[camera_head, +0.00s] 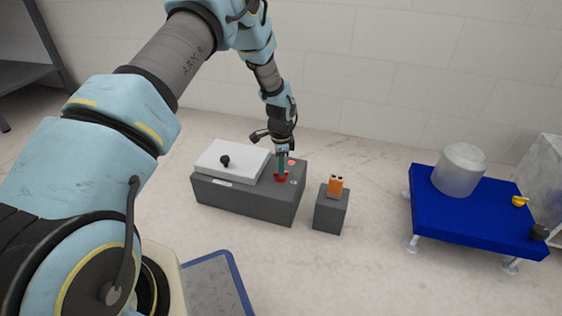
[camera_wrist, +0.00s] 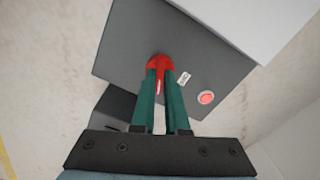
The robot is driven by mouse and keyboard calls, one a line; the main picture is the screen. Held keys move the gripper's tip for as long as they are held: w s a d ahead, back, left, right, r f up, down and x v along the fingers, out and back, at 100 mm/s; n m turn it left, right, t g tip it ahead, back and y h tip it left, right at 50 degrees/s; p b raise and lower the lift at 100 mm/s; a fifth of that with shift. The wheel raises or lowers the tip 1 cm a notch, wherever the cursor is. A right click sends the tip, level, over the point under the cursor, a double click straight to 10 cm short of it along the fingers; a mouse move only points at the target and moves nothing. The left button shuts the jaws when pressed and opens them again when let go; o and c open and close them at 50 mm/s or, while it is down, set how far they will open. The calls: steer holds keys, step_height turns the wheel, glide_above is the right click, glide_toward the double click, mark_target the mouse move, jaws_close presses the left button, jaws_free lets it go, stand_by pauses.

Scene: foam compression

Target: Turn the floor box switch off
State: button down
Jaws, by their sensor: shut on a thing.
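The floor box (camera_head: 245,203) is a dark grey box on the floor with a white lid-like plate (camera_head: 231,161) on its left part. A red switch (camera_head: 280,178) sits on its top right; it also shows in the wrist view (camera_wrist: 158,62). My gripper (camera_head: 282,173) points down at the switch, its green fingers shut on it; the fingers also show in the wrist view (camera_wrist: 160,78). The fingertips hide part of the switch. A round red button or lamp (camera_wrist: 206,97) with a pale rim is beside it, next to a small white label (camera_wrist: 184,78).
A small grey block (camera_head: 331,212) with an orange piece (camera_head: 335,186) stands just right of the box. A blue platform (camera_head: 470,220) bearing a pale cylinder (camera_head: 459,170) is farther right. A wall is close behind; floor between block and platform is clear.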

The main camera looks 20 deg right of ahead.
steer(key=n+p, duration=0.4)
steer(key=n, duration=0.2)
steer(key=shift+r+p, duration=0.15)
steer(key=shift+p, duration=0.15)
steer(key=n+p, duration=0.1)
steer(key=n, duration=0.3)
steer(key=shift+p, duration=0.35)
steer(key=shift+n+p, duration=0.55)
steer(key=shift+n, duration=0.95)
steer(key=c, duration=0.9)
jaws_free()
step_height(320, 180, up, 10)
steer(key=p, duration=0.3)
steer(key=shift+r, duration=0.25)
